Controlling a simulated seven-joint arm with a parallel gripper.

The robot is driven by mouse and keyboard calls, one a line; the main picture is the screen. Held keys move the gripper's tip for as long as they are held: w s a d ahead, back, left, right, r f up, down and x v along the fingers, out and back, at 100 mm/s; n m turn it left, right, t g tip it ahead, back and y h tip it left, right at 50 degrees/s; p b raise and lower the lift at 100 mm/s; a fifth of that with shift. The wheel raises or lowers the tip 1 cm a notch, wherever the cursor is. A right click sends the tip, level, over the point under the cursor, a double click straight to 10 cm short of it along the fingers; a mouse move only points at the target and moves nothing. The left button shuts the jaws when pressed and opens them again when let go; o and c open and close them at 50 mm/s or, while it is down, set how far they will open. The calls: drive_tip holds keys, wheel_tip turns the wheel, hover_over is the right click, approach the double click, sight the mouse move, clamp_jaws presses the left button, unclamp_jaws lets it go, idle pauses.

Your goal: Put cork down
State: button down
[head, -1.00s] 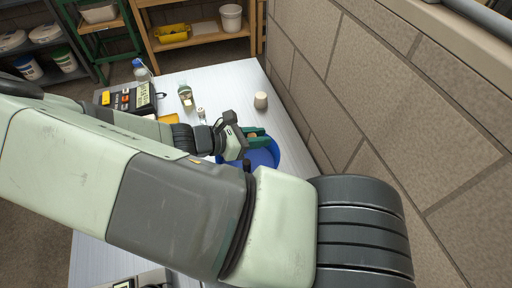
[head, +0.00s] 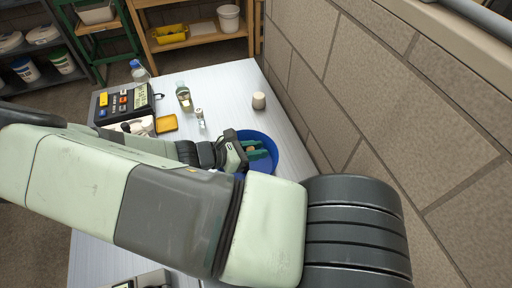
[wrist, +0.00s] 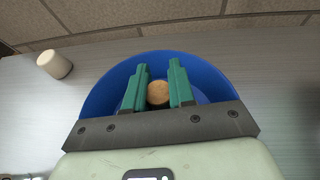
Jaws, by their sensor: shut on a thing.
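The cork (wrist: 158,93) is a small round tan piece between the green fingers of my gripper (wrist: 158,88) in the wrist view. The fingers are shut on it. A blue round bowl (wrist: 98,98) lies behind and below the fingers in the wrist view. In the head view my gripper (head: 259,152) is over the blue bowl (head: 272,144), with a bit of the cork showing between the fingers. I cannot tell how high above the bowl's floor the cork is. My gripper's palm and arm hide the near part of the bowl.
A cream cup-like piece (head: 259,101) stands beyond the bowl near the block wall (head: 360,90). Small bottles (head: 184,97), a yellow tray (head: 167,123) and a dark device with buttons (head: 124,103) stand left on the white table (head: 225,80). The table's far end is clear.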

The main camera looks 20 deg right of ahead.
drive_tip(key=c, duration=1)
unclamp_jaws()
drive_tip(key=shift+f, duration=0.1)
drive_tip(key=shift+o, duration=0.2)
